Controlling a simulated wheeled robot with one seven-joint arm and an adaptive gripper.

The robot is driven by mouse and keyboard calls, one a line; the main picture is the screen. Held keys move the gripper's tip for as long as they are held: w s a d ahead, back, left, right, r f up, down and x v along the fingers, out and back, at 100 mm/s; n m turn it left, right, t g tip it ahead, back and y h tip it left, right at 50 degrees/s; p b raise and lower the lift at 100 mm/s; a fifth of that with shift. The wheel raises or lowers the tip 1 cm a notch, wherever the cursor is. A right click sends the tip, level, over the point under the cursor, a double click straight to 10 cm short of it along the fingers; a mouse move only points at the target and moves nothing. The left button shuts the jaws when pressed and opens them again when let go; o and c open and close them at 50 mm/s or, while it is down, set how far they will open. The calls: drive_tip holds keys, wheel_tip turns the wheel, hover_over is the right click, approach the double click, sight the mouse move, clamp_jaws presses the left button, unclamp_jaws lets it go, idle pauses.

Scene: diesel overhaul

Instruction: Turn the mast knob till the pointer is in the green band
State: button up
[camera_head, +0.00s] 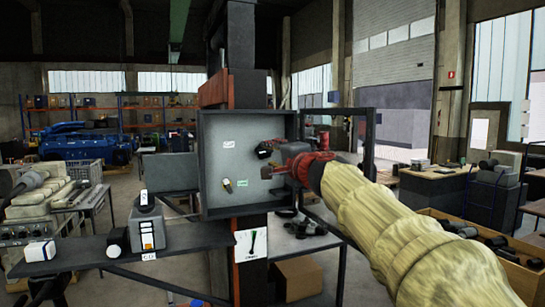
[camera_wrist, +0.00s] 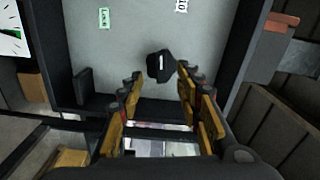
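A grey open-front box (camera_head: 216,165) is on the mast, with a black knob (camera_head: 264,150) on its back panel. The knob also shows in the wrist view (camera_wrist: 160,66), with a white mark on its face. My gripper (camera_head: 272,170) is in front of the box's right part. In the wrist view my gripper (camera_wrist: 159,76) is open, its fingers spread either side of the knob's line; I cannot tell whether they touch it. A green label (camera_head: 242,183) and a white label (camera_head: 229,143) are on the panel.
The box's walls hem in my gripper. A dark shelf (camera_head: 80,254) with a grey device (camera_head: 147,230) stands left.

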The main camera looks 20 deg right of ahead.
drive_tip(key=shift+r, duration=0.35)
drive_tip(key=shift+c, duration=0.3)
drive_tip(key=f+p, duration=0.1)
drive_tip(key=p, duration=0.3)
drive_tip(key=shift+w+r, duration=0.15)
drive_tip(key=shift+w, duration=0.3)
drive_tip(key=shift+r, duration=0.1)
idle(0.3)
drive_tip(key=shift+w, duration=0.1)
